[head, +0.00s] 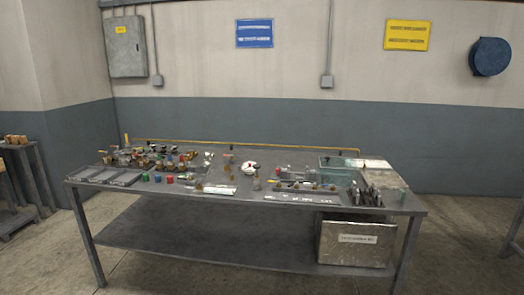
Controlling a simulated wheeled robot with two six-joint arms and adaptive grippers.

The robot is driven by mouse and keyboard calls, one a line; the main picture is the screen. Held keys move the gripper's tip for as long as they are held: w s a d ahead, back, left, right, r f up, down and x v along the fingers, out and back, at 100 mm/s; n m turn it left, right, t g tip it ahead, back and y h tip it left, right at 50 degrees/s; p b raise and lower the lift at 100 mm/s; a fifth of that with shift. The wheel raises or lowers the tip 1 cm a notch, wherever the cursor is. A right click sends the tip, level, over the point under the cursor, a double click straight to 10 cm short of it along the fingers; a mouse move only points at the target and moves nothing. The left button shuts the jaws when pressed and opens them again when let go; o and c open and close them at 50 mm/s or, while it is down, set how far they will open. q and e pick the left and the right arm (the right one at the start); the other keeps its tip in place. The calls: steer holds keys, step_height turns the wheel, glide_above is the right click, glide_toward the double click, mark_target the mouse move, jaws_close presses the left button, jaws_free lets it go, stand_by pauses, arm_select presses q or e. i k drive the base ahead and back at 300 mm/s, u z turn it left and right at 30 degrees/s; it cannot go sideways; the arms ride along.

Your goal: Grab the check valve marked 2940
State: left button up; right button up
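A grey metal workbench (245,207) stands ahead of me with many small fittings and valves on its top. A dense group of brass and metal valve-like parts (158,156) sits on the left half, some with red or green handles. More small parts lie along the middle and right. At this distance no marking 2940 can be read, so I cannot tell which part is the check valve with that number. Neither of my grippers is in view.
A grey tray (105,176) lies at the bench's left end. A teal bin (338,173) stands toward its right end. A labelled box (357,243) is on the lower shelf at right. Another table (22,160) stands far left. Floor before the bench is clear.

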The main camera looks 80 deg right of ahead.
mark_target(194, 153)
steer(key=z, duration=0.7)
steer(key=i, duration=7.1)
steer(key=z, duration=2.35)
steer(key=i, duration=4.55)
